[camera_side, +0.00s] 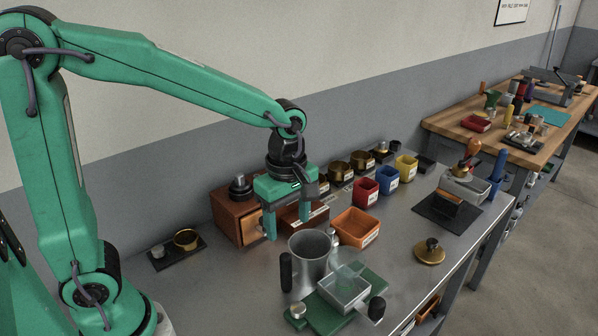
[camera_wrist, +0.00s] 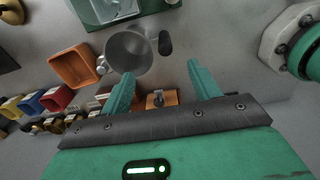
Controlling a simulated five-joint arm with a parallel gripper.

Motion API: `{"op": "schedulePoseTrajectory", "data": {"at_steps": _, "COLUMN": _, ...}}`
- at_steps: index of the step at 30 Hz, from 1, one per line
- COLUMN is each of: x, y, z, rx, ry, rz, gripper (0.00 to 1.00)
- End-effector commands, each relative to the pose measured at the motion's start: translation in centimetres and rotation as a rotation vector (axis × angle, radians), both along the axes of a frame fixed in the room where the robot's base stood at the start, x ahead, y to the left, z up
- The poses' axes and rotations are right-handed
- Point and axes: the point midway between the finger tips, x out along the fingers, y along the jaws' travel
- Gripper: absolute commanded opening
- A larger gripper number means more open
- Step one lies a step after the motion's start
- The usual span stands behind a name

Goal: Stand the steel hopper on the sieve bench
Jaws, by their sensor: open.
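The steel hopper (camera_side: 311,251), as I take it, is a grey open-topped vessel with a black handle (camera_side: 286,272). It stands upright at the front of the metal table and shows in the wrist view (camera_wrist: 130,55). My gripper (camera_side: 288,229) is open and empty, in front of the wooden drawer box and apart from the hopper. Its fingers also show in the wrist view (camera_wrist: 160,72), with the hopper beyond them to the upper left. A green base (camera_side: 330,315) with a square metal box on it sits beside the hopper; I cannot tell whether this is the sieve bench.
The wooden drawer box (camera_side: 226,218) stands behind my gripper. An orange bin (camera_side: 355,227) is right of the hopper, with red (camera_side: 366,191), blue and yellow bins behind. A brass lid (camera_side: 430,252) lies further right. A wooden bench (camera_side: 455,126) stands beyond. Bare metal tabletop is free at left.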

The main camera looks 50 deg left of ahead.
Motion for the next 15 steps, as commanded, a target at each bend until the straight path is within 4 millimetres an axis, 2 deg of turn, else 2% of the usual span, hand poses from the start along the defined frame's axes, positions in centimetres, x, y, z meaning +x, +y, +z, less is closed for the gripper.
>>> {"op": "schedulePoseTrajectory", "data": {"at_steps": 9, "x": -0.1, "y": 0.1, "z": 0.2, "rx": -0.002, "ry": -0.007, "rz": -0.017, "gripper": 0.62}}
{"op": "schedulePoseTrajectory", "data": {"at_steps": 15, "x": -0.8, "y": 0.9, "z": 1.3, "rx": -0.006, "ry": -0.045, "rz": -0.132, "gripper": 0.62}}
